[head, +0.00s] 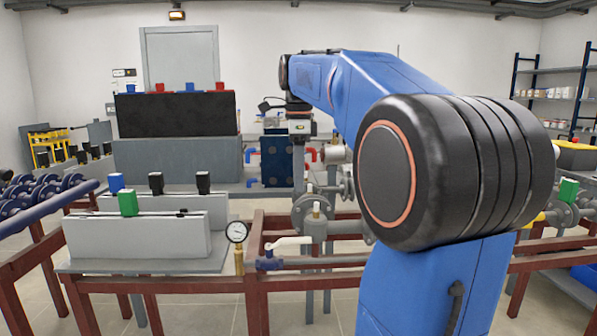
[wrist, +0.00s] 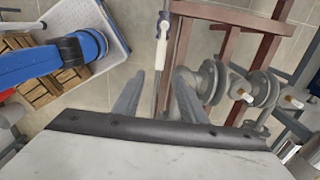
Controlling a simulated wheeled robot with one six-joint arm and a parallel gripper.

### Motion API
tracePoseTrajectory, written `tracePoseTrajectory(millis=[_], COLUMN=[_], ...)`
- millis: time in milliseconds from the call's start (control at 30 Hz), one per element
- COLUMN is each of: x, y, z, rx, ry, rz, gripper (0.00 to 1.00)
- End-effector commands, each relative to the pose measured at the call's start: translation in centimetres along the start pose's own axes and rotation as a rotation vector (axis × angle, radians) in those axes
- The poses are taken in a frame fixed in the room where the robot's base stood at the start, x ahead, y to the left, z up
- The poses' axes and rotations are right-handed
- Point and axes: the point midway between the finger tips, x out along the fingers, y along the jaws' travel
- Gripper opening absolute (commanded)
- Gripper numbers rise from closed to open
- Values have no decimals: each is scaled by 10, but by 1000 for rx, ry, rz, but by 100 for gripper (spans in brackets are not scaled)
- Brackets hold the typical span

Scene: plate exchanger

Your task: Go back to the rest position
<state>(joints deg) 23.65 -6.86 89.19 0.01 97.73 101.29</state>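My gripper (wrist: 158,82) shows in the wrist view as two grey fingers standing apart, with a clear gap and nothing between them. It is open and empty. In the head view my gripper (head: 298,165) hangs pointing down at the end of my blue arm, in front of the dark blue plate unit (head: 277,160). My arm is bent and raised, and its large black joint hides much of the right side of the head view.
A pressure gauge (head: 237,231), a white-handled valve (head: 290,242) and grey flanged pipes (head: 312,212) stand on a red-brown frame (head: 253,290). Grey blocks (head: 140,236) with coloured switches stand left. Shelves (head: 545,85) stand back right. In the wrist view, flanged pipes (wrist: 262,88) lie right of the fingers.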

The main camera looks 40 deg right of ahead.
Motion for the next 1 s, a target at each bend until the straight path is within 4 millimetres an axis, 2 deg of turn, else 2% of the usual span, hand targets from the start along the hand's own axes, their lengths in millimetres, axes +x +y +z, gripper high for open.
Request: tracePoseTrajectory(millis=[233, 767, 867, 1000], x=[-14, -13, -10, 6], y=[0, 1, 6, 32], z=[0, 0, 3, 14], rx=[0, -3, -45, -227], ry=[0, 0, -2, -6], rz=[0, -1, -9, -44], gripper=[38, 38, 38, 38])
